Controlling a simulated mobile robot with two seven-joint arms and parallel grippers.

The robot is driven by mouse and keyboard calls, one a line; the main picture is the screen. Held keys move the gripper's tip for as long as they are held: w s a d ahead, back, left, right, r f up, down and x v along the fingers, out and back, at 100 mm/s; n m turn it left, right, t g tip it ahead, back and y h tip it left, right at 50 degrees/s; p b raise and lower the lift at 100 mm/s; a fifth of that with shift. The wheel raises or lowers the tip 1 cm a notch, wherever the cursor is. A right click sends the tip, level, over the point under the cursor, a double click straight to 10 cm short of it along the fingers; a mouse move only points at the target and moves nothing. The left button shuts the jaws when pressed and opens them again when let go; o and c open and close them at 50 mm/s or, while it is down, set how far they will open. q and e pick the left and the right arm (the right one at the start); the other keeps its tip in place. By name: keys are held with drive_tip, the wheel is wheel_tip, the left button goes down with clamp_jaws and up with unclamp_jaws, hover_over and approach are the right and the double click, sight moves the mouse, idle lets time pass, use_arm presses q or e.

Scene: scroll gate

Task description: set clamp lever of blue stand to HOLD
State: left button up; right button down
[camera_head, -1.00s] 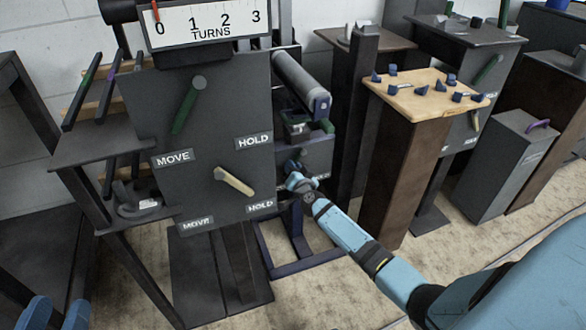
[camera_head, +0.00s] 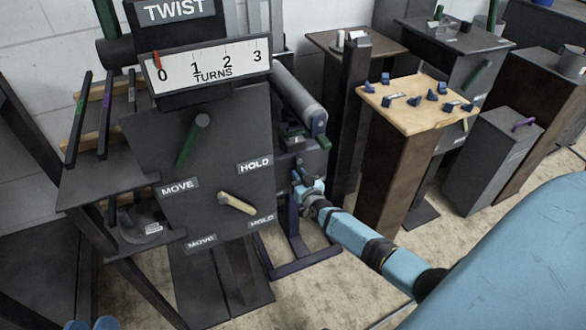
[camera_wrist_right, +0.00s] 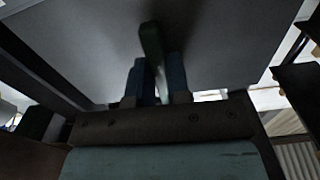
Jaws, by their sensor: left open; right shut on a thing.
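The blue stand (camera_head: 300,262) shows its navy base frame behind the large grey panel; most of its upper part is hidden. My right gripper (camera_head: 298,183) reaches in beside the grey panel's right edge, at the blue stand's dark face. In the right wrist view my right gripper (camera_wrist_right: 160,85) is shut on a dark greenish lever (camera_wrist_right: 151,45), which stands out from a grey face. I cannot tell its label or setting. My left gripper (camera_head: 92,325) shows only as two blue fingertips apart at the bottom left edge, empty.
The near grey panel (camera_head: 212,150) carries a green lever (camera_head: 190,145), a cream lever (camera_head: 237,203) and MOVE and HOLD labels. A turns scale (camera_head: 205,68) sits above it. A wooden-topped pedestal (camera_head: 410,105) with several blue pieces stands right. Floor is clear in front.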

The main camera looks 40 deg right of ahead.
sight(306, 164)
drive_tip(key=d+n+p, duration=0.1)
drive_tip(key=n, duration=0.1)
drive_tip(key=d+n+p, duration=0.1)
drive_tip(key=n+p, duration=0.1)
drive_tip(key=s+d+r+n+p, duration=0.1)
drive_tip(key=n, duration=0.1)
drive_tip(key=shift+d+n+p, duration=0.15)
drive_tip(key=shift+n+p, duration=0.15)
drive_tip(key=shift+p, duration=0.1)
use_arm(q)
wheel_tip(306, 164, up, 7)
drive_tip(key=a+t, duration=0.1)
drive_tip(key=t, duration=0.1)
drive_tip(key=shift+n+t, duration=0.3)
use_arm(e)
drive_tip(key=shift+d+n, duration=0.2)
drive_tip(key=shift+n, duration=0.2)
use_arm(q)
drive_tip(key=shift+s, duration=0.15)
use_arm(e)
drive_tip(key=c, duration=1.1)
unclamp_jaws()
drive_tip(key=shift+r, duration=0.1)
drive_tip(key=shift+s, duration=0.1)
